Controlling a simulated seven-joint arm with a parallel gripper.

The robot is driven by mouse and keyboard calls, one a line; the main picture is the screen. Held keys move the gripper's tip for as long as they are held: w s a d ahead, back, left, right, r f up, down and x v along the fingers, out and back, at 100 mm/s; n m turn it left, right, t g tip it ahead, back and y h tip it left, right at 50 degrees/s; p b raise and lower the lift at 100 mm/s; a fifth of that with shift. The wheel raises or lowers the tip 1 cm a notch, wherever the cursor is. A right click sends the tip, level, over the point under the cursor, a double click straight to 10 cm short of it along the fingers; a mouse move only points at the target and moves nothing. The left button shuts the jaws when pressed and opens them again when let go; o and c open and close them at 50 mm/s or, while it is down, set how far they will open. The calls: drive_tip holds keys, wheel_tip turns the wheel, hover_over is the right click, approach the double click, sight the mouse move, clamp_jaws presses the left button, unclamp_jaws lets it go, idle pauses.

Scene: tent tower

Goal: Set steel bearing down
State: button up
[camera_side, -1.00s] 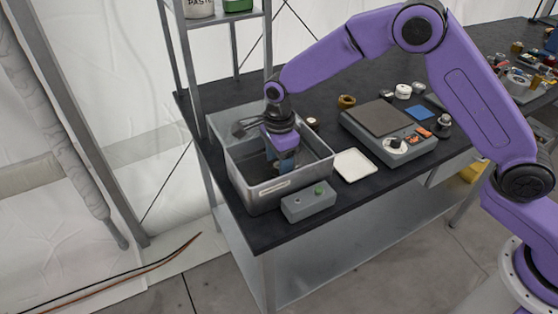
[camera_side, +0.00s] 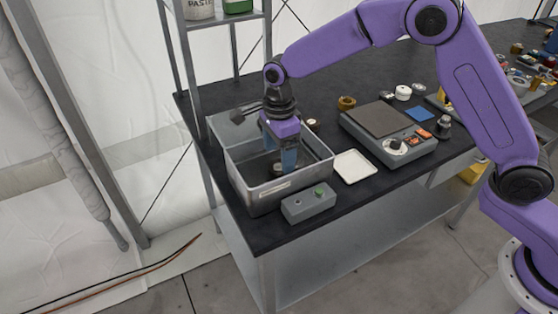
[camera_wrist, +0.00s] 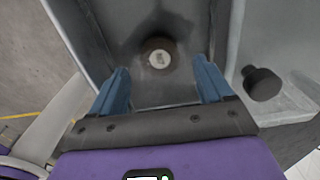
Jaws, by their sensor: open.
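The steel bearing (camera_side: 277,168), a small round piece, rests on the floor of the grey metal bin (camera_side: 318,168). In the wrist view the bearing (camera_wrist: 158,53) is a dark ring with a pale centre, lying ahead of and between my fingers. The bin's inner wall and floor (camera_wrist: 120,22) surround it there. My gripper (camera_side: 286,162) has its blue fingers down inside the bin. In the wrist view my gripper (camera_wrist: 163,84) is open, with nothing between its fingers, apart from the bearing.
A grey box with a green button (camera_side: 308,202) stands before the bin, and a white tray (camera_side: 354,166) to its right. A scale-like device (camera_side: 390,138) is farther right. A dark knob (camera_wrist: 262,84) shows beside the bin. Shelf posts rise behind.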

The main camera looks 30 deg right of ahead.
sight(280, 169)
wheel_tip(280, 169, up, 8)
drive_tip(key=shift+r, duration=0.15)
idle(0.3)
drive_tip(key=s+d+n, duration=0.7)
drive_tip(key=s+n, duration=0.3)
drive_tip(key=s, duration=0.1)
drive_tip(key=s+d+n, duration=0.6)
drive_tip(key=s+n, duration=0.4)
drive_tip(key=s, duration=0.1)
drive_tip(key=s+d+n, duration=0.7)
drive_tip(key=s+n, duration=0.3)
drive_tip(key=s, duration=0.1)
drive_tip(key=shift+s+d+r+n, duration=0.15)
drive_tip(key=shift+s+d+n, duration=0.15)
drive_tip(key=shift+s+d, duration=0.05)
